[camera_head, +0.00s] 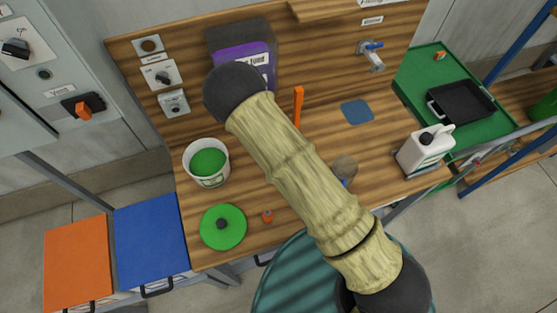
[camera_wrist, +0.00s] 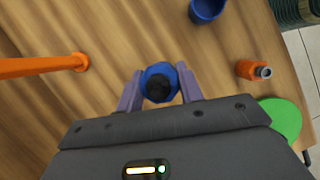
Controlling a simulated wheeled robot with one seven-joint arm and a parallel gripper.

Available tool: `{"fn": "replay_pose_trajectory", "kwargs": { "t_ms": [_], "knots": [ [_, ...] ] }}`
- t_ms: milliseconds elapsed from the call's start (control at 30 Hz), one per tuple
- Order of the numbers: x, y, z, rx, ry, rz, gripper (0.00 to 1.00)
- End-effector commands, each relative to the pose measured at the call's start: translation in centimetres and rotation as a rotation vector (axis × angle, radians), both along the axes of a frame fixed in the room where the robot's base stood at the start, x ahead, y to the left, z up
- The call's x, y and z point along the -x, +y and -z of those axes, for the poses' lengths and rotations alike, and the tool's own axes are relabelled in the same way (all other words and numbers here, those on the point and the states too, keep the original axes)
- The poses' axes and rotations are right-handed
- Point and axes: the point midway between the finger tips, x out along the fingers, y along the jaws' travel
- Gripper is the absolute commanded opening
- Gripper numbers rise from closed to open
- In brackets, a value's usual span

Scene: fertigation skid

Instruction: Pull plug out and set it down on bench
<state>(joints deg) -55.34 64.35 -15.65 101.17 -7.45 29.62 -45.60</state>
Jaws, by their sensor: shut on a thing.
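In the wrist view, my gripper (camera_wrist: 159,88) has its two purple fingers on either side of a round blue piece with a dark round centre (camera_wrist: 160,82). The fingers are shut on this piece, which looks like the plug. It is seen end-on over the wooden bench (camera_wrist: 105,25). I cannot tell whether it still sits in a hole or is clear of the wood. In the head view my arm hides the gripper and the plug; the bench (camera_head: 385,140) shows around the arm.
An orange post (camera_wrist: 45,66) stands left of the gripper in the wrist view. A blue cup (camera_wrist: 207,8), a small orange bottle (camera_wrist: 252,69) and a green lid (camera_wrist: 284,118) are near. A white bucket (camera_head: 206,177) and white jug (camera_head: 425,150) stand on the bench.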

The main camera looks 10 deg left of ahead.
Motion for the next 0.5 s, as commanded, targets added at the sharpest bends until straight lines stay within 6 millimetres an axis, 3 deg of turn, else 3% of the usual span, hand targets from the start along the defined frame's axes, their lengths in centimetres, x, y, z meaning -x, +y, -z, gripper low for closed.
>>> {"fn": "replay_pose_trajectory", "kwargs": {
  "t_ms": [500],
  "knots": [
    [-0.2,-0.3,5.4,0.000,0.000,0.008,0.09]
  ]
}}
